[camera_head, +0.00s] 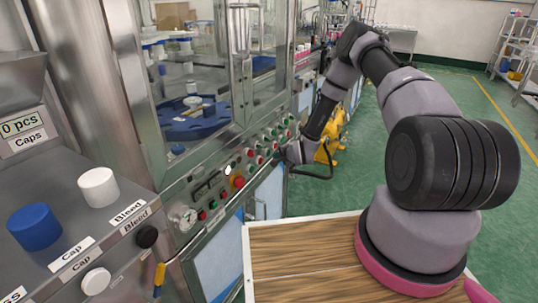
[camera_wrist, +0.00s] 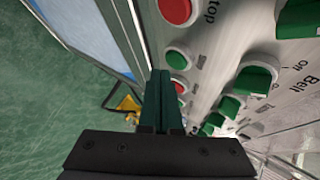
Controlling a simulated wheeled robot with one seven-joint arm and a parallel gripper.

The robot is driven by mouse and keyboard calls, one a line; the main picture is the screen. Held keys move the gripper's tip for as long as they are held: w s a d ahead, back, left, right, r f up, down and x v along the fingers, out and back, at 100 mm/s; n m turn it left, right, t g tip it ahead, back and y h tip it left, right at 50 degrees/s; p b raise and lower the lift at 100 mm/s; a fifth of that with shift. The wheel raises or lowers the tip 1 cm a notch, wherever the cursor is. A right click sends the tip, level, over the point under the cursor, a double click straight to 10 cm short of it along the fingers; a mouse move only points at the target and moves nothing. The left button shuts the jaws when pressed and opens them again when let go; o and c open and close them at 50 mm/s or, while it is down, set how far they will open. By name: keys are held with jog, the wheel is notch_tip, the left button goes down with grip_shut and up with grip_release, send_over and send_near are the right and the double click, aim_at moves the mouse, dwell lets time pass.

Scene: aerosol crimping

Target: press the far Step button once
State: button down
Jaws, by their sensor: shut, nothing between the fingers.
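The machine's slanted metal control panel (camera_head: 225,185) carries rows of red and green buttons and knobs; no Step label is legible, so I cannot tell which is the far Step button. My gripper (camera_head: 291,153) is at the far part of this panel, near its lower edge. In the wrist view my gripper (camera_wrist: 163,78) is shut and empty, its fingers side by side. A green button (camera_wrist: 177,59) and a smaller red button (camera_wrist: 180,87) are just right of the fingertips. Whether the fingers touch the panel is unclear. The fingers hide part of the panel.
A red button (camera_wrist: 176,9) beside a partly cut-off "top" label and green knobs (camera_wrist: 254,81) near "Belt" and "Off" labels surround the gripper. A yellow object (camera_head: 327,150) stands on the green floor beyond. The floor right of the machine is mostly clear.

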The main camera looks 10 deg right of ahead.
jog(key=shift+a, duration=0.15)
jog(key=shift+w+a, duration=0.2)
jog(key=shift+w, duration=0.05)
jog(key=shift+w+a, duration=0.25)
jog(key=shift+a, duration=0.1)
dwell(0.9)
jog(key=shift+s+d, duration=0.5)
jog(key=shift+d, duration=0.15)
jog(key=shift+s+d, duration=0.75)
jog(key=shift+d, duration=0.25)
jog(key=shift+s+d, duration=0.75)
jog(key=shift+d, duration=0.25)
jog(key=shift+r, duration=0.1)
